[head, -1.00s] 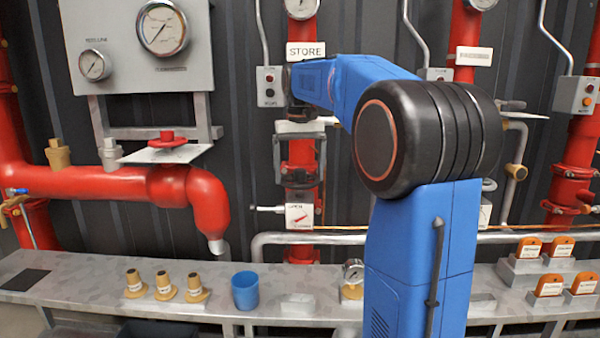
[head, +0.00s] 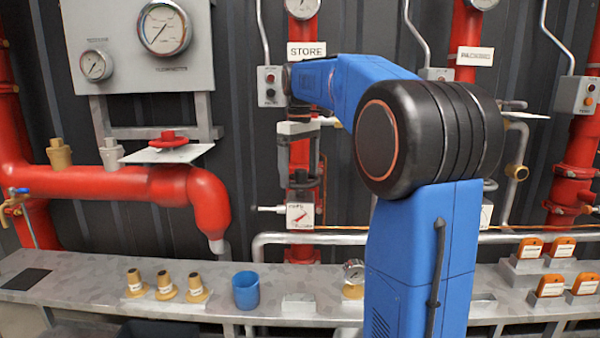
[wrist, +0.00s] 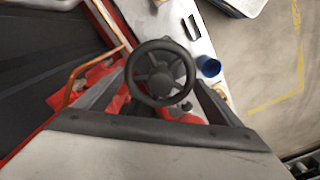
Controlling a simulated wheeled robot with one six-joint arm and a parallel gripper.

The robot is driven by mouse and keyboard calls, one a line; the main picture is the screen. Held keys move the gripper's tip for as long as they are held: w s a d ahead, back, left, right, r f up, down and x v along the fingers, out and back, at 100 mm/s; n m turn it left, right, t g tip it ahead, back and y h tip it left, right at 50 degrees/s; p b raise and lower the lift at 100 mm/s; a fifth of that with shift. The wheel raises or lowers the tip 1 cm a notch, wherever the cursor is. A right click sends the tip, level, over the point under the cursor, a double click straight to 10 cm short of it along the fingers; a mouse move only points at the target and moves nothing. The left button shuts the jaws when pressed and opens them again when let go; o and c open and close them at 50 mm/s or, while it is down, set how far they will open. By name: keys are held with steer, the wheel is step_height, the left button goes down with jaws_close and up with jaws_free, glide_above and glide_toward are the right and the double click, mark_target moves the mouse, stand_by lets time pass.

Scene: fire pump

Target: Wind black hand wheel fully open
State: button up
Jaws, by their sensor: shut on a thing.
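The black hand wheel (wrist: 160,76), round with spokes, shows in the middle of the wrist view. The fingers of my gripper (wrist: 161,88) stand on either side of its rim, and my gripper is shut on it. In the head view my gripper (head: 301,168) points down in front of the red riser under the STORE sign (head: 307,50). I cannot make out the wheel there. A white indicator plate with a red pointer (head: 300,216) sits below on the same riser; its lettering is too small to read surely.
On the grey bench (head: 80,270) stand several brass fittings, a blue cup (head: 245,290) and orange-topped blocks (head: 550,287). A thin orange line (head: 400,231) runs across behind my arm.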

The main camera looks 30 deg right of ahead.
steer(key=shift+n, duration=0.5)
steer(key=n, duration=0.6)
steer(key=shift+a, duration=0.1)
steer(key=shift+s+n, duration=0.1)
steer(key=shift+n, duration=0.9)
steer(key=n, duration=0.4)
steer(key=shift+s+n, duration=0.1)
steer(key=shift+n, duration=1.9)
